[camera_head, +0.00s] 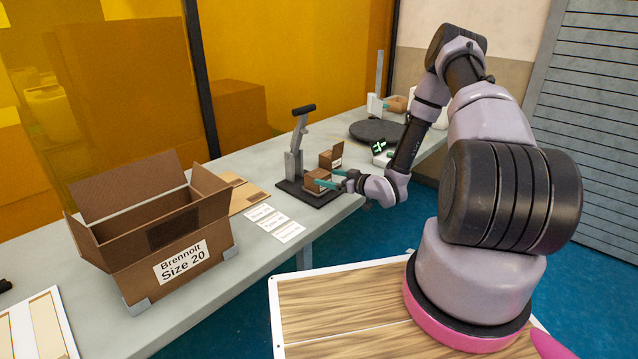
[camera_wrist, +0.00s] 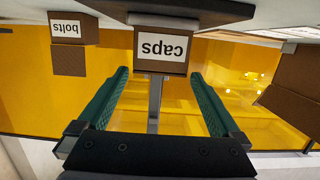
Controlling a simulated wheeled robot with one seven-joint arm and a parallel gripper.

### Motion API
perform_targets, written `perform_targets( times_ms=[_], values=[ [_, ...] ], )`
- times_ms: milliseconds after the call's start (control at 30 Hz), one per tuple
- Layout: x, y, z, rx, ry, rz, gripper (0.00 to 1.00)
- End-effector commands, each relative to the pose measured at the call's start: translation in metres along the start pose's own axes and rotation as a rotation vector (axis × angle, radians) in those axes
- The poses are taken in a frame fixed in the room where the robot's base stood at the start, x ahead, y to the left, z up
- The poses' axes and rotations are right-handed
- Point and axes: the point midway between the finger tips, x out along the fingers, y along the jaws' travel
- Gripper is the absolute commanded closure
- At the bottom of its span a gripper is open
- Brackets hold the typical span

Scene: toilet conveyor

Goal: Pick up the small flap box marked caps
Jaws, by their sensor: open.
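The small brown caps box (camera_head: 317,180) sits on the dark base of the lever stand in the head view. In the wrist view, which is upside down, the caps box (camera_wrist: 161,66) shows its white "caps" label facing me. My gripper (camera_head: 330,184) reaches it from the right. In the wrist view my gripper (camera_wrist: 160,76) is open, with one green finger toward each side of the box. The box is centred at the fingertips; I cannot tell whether the fingers reach past its front face. No contact is visible.
A bolts box (camera_wrist: 69,30) stands beside the caps box. The lever stand (camera_head: 294,165) rises close behind. A large open carton (camera_head: 150,262) marked "Brennolt Size 20", label cards (camera_head: 275,222) and a dark round plate (camera_head: 376,131) are on the grey table (camera_head: 232,158).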

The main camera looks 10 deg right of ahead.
Motion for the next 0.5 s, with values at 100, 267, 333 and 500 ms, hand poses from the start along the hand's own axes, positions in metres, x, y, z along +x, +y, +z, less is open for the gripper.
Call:
perform_targets(
  times_ms=[100,267,333,500],
  values=[
    [0.008,0.0,0.0,0.001,-0.001,0.0,0.0],
    [0.029,-0.001,-0.004,-0.002,0.001,-0.003,0.0],
    [0.04,0.0,-0.005,-0.001,0.001,-0.002,0.0],
    [0.057,0.001,-0.005,0.0,-0.001,0.0,0.0]
  ],
)
